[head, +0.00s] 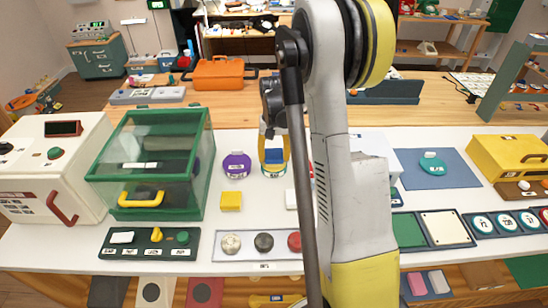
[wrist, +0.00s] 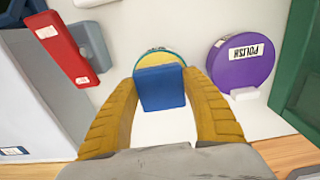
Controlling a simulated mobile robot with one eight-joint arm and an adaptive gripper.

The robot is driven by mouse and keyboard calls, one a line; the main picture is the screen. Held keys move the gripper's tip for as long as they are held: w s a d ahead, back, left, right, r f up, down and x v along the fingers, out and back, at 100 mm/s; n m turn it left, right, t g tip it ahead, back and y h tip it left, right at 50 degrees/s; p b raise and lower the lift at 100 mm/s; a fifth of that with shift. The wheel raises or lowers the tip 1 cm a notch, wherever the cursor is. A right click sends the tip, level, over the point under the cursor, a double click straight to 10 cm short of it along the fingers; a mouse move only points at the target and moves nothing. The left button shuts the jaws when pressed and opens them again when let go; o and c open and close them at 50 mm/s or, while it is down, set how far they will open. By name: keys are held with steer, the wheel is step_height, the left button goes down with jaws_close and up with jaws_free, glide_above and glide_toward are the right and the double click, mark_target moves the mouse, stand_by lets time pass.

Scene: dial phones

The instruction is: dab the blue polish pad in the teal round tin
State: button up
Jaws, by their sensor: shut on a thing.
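My gripper (wrist: 160,98) is shut on the blue polish pad (wrist: 161,88), which sits between its yellow-brown fingers. In the head view my gripper (head: 274,150) points down over the white table, with the blue pad (head: 274,156) between the fingers. A teal round thing (head: 432,163) lies on a blue mat at the right in the head view.
A purple round tin labelled POLISH (wrist: 240,60) stands close beside my gripper; it also shows in the head view (head: 237,165). A green glass-sided box (head: 150,165) stands left of it. A yellow block (head: 230,201) and a tray of round pads (head: 262,245) lie in front.

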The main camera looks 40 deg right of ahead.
mark_target(274, 155)
steer(key=shift+r+p, duration=1.7)
steer(key=shift+r, duration=1.25)
steer(key=shift+f, duration=0.1)
